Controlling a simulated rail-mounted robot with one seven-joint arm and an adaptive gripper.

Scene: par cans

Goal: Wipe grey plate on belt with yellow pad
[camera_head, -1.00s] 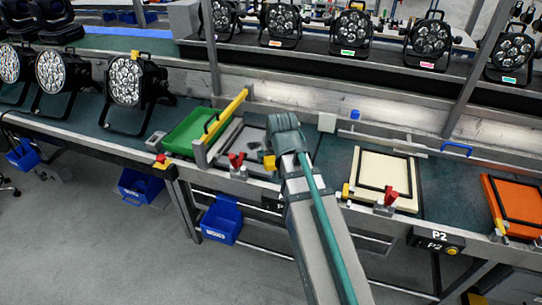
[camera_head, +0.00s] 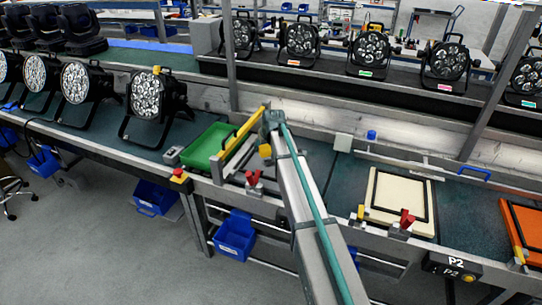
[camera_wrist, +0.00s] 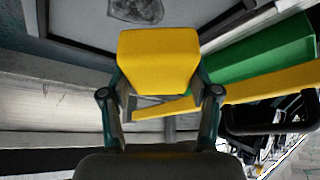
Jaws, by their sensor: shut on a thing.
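The yellow pad (camera_wrist: 158,60) is held between the two fingers of my gripper (camera_wrist: 160,100) in the wrist view. The pad also shows as a small yellow block beside my arm in the head view (camera_head: 265,151). The grey plate (camera_wrist: 95,20) is at the top of the wrist view, with a dark smudge (camera_wrist: 137,10) on it, beyond the pad. I cannot tell whether the pad touches the plate. In the head view my arm hides most of the plate, and the fingertips are hidden.
A yellow bar (camera_head: 244,143) and a green tray (camera_head: 207,148) stand close on the left. A cream panel (camera_head: 400,197) lies to the right. Stage lights (camera_head: 156,100) stand farther left.

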